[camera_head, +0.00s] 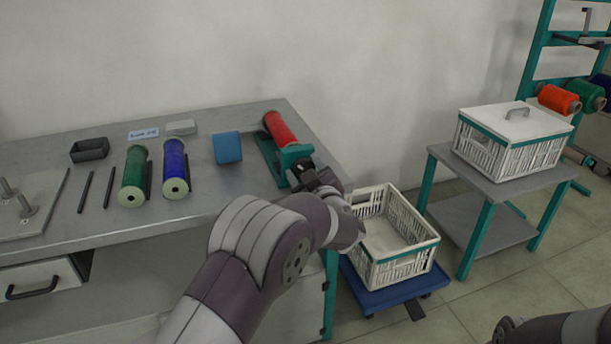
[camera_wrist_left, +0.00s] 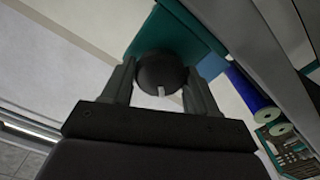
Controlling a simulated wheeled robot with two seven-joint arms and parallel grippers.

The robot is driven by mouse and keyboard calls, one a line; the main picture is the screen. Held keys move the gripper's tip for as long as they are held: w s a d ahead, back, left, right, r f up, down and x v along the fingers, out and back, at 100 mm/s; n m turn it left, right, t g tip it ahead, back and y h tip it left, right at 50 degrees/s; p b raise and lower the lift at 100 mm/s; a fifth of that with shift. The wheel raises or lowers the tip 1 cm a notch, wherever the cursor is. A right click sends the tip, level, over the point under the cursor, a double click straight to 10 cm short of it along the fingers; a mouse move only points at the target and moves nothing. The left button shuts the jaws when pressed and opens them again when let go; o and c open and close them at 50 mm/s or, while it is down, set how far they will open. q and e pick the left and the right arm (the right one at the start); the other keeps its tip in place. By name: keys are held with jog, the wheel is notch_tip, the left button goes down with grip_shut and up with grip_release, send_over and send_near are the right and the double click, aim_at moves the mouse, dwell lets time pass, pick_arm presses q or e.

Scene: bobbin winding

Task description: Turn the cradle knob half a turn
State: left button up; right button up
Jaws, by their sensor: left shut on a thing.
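The teal cradle (camera_head: 272,160) stands at the right end of the grey table and holds a red bobbin (camera_head: 280,128). In the left wrist view the round black knob (camera_wrist_left: 160,70), with a small white mark, sits on the teal cradle end (camera_wrist_left: 180,35). My left gripper (camera_wrist_left: 160,88) is shut on the knob, one finger on each side. In the head view the gripper (camera_head: 305,172) is at the cradle's near end, and the knob is largely hidden by it. Part of my right arm (camera_head: 560,328) shows at the bottom right; its gripper jaws cannot be made out.
Green (camera_head: 133,175) and blue (camera_head: 175,170) bobbins, dark rods (camera_head: 85,192), a blue block (camera_head: 227,148) and a small dark tray (camera_head: 89,150) lie on the table (camera_head: 225,185). An open white crate (camera_head: 400,262) stands low at right; a lidded crate (camera_head: 510,145) is on a side table.

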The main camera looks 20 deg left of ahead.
pick_arm(q)
jog(key=n+b, duration=0.5)
jog(key=n, duration=0.1)
jog(key=n+b, duration=0.6)
jog(key=n, duration=0.1)
jog(key=f+n+b, duration=0.1)
jog(key=n+b, duration=0.5)
jog(key=n, duration=0.1)
jog(key=n+b, duration=0.4)
jog(key=shift+r+n+b, duration=0.1)
jog(key=shift+n+b, duration=0.9)
jog(key=shift+n, duration=0.6)
jog(key=o, duration=1)
jog(key=shift+r, duration=0.1)
